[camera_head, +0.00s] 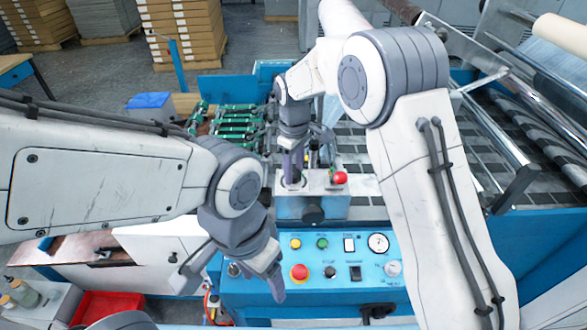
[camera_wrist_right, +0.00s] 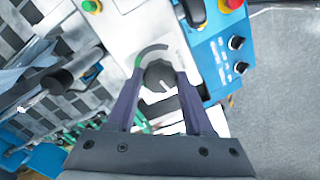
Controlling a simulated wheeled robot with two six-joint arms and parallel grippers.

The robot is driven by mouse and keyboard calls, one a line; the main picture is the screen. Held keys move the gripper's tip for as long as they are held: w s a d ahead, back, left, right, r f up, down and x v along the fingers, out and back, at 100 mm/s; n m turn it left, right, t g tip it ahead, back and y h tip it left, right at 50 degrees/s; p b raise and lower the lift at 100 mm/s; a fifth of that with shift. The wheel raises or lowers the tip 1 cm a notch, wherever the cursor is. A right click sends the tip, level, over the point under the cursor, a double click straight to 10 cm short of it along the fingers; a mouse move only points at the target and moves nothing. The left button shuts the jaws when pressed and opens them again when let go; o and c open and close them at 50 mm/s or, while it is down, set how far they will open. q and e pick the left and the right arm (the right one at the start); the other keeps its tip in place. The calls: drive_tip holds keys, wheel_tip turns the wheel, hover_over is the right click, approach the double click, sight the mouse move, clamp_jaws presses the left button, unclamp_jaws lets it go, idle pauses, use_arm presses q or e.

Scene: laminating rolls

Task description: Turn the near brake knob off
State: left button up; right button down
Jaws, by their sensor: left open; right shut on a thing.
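A dark round knob (camera_wrist_right: 159,74) with a pale mark sits on a light plate in the right wrist view. A curved scale, grey with a green end at the left, runs round its far side. My right gripper (camera_wrist_right: 161,82) is shut on this knob, one purple finger on each side. In the head view my right gripper (camera_head: 292,172) points down onto the top of the small box (camera_head: 325,205), and its fingers hide the knob there. My left gripper (camera_head: 232,279) is open and empty in front of the blue control panel.
The blue control panel (camera_head: 335,247) carries a red button (camera_head: 299,272), small coloured buttons, a black switch (camera_head: 355,273) and gauges. A red button (camera_head: 340,178) stands close right of my right gripper. Green rollers (camera_head: 235,125) lie behind it.

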sight(294, 173)
drive_tip(key=shift+w+r+n, duration=0.1)
drive_tip(key=shift+n, duration=2)
drive_tip(key=shift+c, duration=1.4)
unclamp_jaws()
wheel_tip(294, 173, up, 10)
drive_tip(key=b, duration=0.2)
drive_tip(key=shift+r+b, duration=0.25)
drive_tip(key=shift+b, duration=0.05)
